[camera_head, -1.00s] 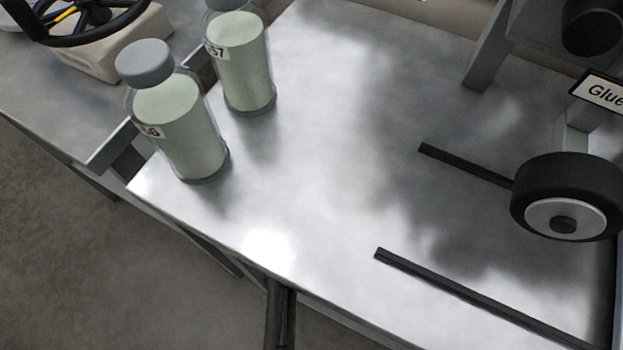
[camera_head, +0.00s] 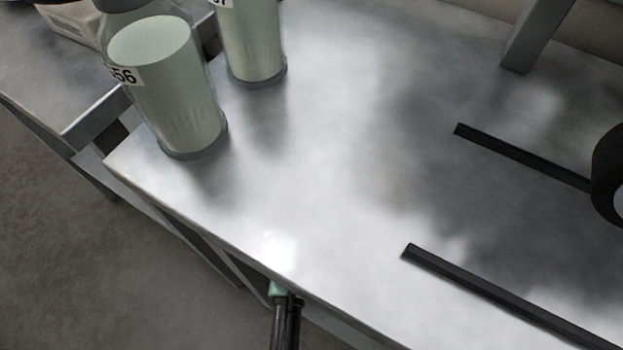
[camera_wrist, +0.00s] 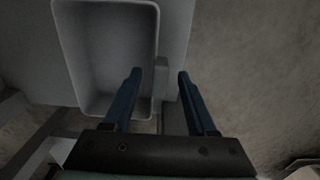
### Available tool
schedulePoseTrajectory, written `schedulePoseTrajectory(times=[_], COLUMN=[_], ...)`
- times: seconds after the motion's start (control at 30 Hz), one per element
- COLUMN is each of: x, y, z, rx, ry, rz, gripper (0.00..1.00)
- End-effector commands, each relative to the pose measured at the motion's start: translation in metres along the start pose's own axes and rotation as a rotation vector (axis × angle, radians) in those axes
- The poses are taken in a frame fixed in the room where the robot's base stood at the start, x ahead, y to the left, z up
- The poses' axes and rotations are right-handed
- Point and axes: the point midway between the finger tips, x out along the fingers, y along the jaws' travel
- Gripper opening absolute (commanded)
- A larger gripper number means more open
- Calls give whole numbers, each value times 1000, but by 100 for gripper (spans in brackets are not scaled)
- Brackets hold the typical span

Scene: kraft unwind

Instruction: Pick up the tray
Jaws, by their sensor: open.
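The tray (camera_wrist: 66,62) is a pale grey, deep, rounded rectangular bin at the upper left of the wrist view. I do not see it in the head view. My gripper (camera_wrist: 159,74) has two blue fingers, open and apart. The left finger overlaps the tray's right side in the picture. A small grey tab (camera_wrist: 162,68) at the tray's right edge shows between the fingertips. I cannot tell whether the fingers touch it. In the head view, a dark part of my arm shows below the table's front edge.
On the metal table (camera_head: 330,170) stand two capped-type bottles of pale green powder, one marked 56 (camera_head: 175,95) and another behind it (camera_head: 254,45). Two black rails (camera_head: 500,290) lie at the right, with a black wheel (camera_head: 608,175) at the edge. The table's middle is clear.

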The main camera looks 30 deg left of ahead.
Motion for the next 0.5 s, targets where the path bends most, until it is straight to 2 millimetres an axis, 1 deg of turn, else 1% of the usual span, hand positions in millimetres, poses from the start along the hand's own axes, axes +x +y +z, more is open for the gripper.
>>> schedulePoseTrajectory(times=[0.1,0.13,0.43,0.5], x=[-2,-2,-2,-2], y=[0,0,0,0], z=[0,0,0,0], rx=[0,0,0,0], ry=[0,0,0,0], rz=[1,1,0,0], gripper=[57,56,2,0])
